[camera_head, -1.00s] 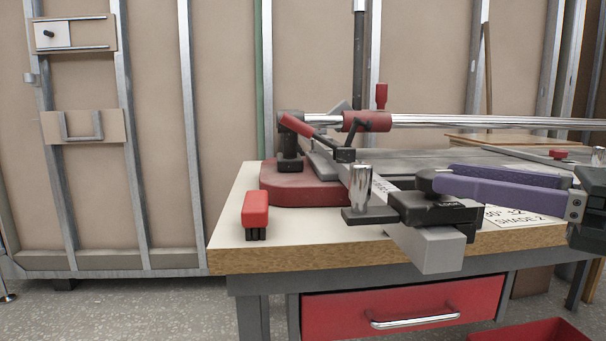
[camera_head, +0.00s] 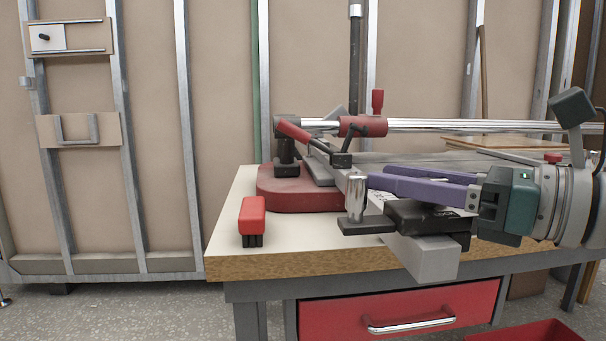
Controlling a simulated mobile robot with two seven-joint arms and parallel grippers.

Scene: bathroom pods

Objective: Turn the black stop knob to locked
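The black stop block (camera_head: 428,215) sits across the grey rail (camera_head: 424,260) at the front of the bench. Its black round knob is hidden behind the purple fingers of my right gripper (camera_head: 376,175). The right gripper comes in from the right, with its fingers pointing left above the stop block. The two fingers lie one behind the other with little gap showing, so how far apart they are is unclear. Whether they touch the knob is hidden too. My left gripper is out of view.
A polished metal post (camera_head: 356,198) on a black foot stands just left of the fingertips. A red-handled brush-like item (camera_head: 253,215) is on the white benchtop. Behind is a red-clamped chrome tube (camera_head: 450,126). A red drawer (camera_head: 400,305) is below.

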